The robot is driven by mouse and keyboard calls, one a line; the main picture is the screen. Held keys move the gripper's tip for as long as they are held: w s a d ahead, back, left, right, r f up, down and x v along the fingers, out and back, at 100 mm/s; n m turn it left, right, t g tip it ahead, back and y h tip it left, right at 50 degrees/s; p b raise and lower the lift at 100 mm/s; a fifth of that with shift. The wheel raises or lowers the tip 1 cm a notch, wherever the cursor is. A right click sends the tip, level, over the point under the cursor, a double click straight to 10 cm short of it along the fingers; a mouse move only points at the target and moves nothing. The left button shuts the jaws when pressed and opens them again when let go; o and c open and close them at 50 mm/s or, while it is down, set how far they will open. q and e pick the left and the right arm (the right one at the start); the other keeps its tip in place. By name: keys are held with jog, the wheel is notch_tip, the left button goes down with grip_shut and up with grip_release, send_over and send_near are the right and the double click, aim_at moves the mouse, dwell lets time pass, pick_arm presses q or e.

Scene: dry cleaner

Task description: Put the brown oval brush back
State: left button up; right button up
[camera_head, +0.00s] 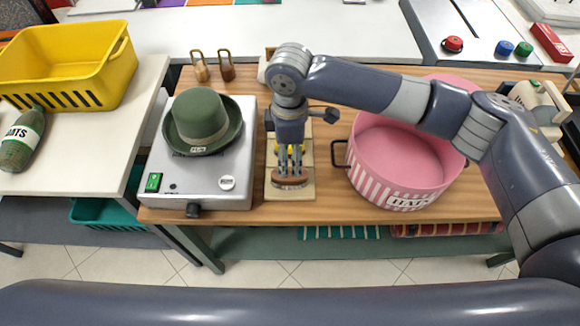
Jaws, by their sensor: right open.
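The brown oval brush (290,181) is at the front end of a narrow beige stand (299,193) on the wooden table, between the grey hot plate and the pink hat box. My right gripper (289,168) points down directly over the brush, with its fingers open. Its fingertips are at the brush's top; I cannot tell whether they touch it. The wrist and gripper hide much of the stand behind the brush. My left gripper is not in view.
A green hat (204,120) sits on the grey hot plate (238,185) to the left. A pink striped hat box (400,160) stands close on the right, under my right forearm. The table's front strip is clear.

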jog(key=shift+r, duration=2)
